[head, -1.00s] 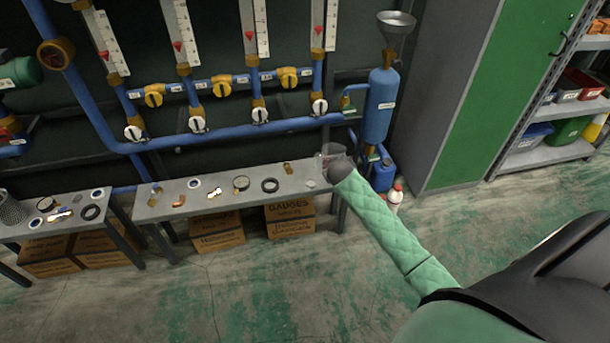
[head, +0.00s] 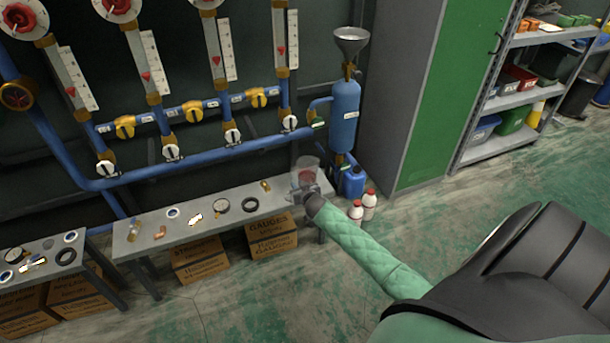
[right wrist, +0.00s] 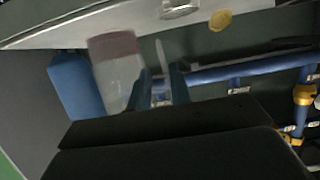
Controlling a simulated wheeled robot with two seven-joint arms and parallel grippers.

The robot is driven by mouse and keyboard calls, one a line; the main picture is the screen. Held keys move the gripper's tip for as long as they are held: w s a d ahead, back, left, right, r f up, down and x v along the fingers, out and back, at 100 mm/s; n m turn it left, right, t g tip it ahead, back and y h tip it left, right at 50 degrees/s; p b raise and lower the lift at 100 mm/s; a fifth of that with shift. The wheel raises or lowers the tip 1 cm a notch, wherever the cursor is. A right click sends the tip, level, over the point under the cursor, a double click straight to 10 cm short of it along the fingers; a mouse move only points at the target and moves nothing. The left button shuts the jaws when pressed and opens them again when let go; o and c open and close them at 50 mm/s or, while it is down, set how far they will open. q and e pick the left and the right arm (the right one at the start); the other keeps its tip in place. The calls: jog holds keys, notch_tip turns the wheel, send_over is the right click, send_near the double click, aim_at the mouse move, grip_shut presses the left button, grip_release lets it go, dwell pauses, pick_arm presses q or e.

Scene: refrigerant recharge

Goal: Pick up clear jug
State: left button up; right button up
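The clear jug (head: 304,165) is a see-through vessel near the right end of the narrow grey bench (head: 150,222). A reddish tint shows low in it. My right gripper (head: 309,188) is at the jug's near side and hides part of it. The right wrist view is upside down and shows the jug (right wrist: 117,72) beside the fingers. A thin upright strip, apparently its handle, lies between the two dark fingers (right wrist: 160,88), with a gap visible on each side. Whether the jug touches the bench is unclear. My left gripper is not in view.
Blue pipes (head: 200,147) with valves run behind the bench. A blue cylinder (head: 344,115) with a funnel stands right of the jug. A blue can (head: 353,182) and white bottles (head: 369,204) stand on the floor beside the bench. Several small parts lie along the bench. Open floor lies in front.

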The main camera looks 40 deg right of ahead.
aim_at(292, 180)
jog(key=shift+x, duration=3.9)
jog(key=shift+a+f, duration=0.15)
jog(key=shift+c, duration=0.2)
grip_shut()
